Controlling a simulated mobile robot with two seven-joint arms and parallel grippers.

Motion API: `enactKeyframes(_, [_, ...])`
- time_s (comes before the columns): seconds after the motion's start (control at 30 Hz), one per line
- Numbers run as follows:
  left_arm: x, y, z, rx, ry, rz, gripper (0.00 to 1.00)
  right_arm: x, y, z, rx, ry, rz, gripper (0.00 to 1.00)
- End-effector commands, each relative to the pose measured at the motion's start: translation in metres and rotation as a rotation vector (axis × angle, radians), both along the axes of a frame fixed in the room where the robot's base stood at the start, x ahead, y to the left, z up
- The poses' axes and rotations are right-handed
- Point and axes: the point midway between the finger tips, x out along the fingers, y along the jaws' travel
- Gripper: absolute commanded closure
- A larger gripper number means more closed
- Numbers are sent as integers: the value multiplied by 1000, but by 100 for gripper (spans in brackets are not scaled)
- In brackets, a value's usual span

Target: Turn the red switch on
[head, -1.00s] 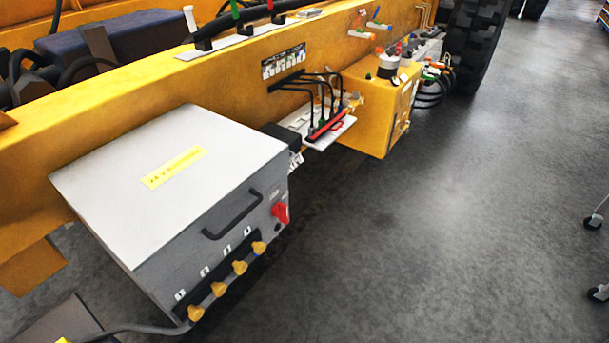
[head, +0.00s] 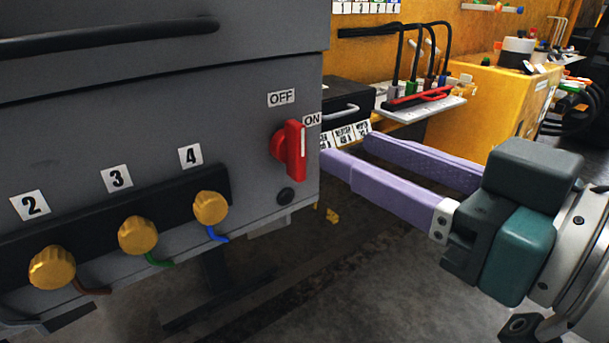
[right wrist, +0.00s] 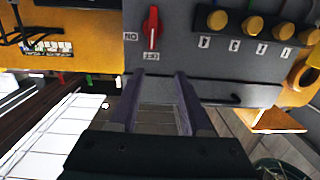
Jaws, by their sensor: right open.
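The red switch (head: 290,148) is on the front of a grey box, near its right edge. Its handle stands upright, in line with the OFF label (head: 281,98) above it; the ON label (head: 312,120) is to its upper right. My right gripper (head: 345,149) is open and empty, its two lavender fingers pointing left, their tips right of the switch and apart from it. The right wrist view is turned over: the switch (right wrist: 152,28) shows above the gap between the fingertips (right wrist: 159,74). My left gripper is not in view.
Numbered yellow knobs (head: 138,235) with wires run along the box's lower front, left of the switch. A black handle bar (head: 110,38) crosses its upper front. A shelf with a red bar and black cables (head: 420,102) and a yellow box (head: 470,105) are behind the gripper.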

Motion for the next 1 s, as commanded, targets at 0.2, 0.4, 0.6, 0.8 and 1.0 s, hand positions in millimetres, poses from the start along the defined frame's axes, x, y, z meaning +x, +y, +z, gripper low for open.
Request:
enactKeyframes(0.2, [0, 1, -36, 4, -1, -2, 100, 11, -5, -25, 33, -48, -32, 52])
enactKeyframes(0.4, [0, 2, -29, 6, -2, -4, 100, 32, 9, -20, 40, -52, -37, 52])
enactKeyframes(0.6, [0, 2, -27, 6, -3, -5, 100, 63, 32, -21, 38, -51, -35, 52])
enactKeyframes(0.8, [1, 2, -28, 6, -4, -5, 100, 85, 47, -22, 36, -50, -35, 52])
enactKeyframes(1.0, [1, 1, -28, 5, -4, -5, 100, 91, 53, -23, 34, -49, -34, 52])
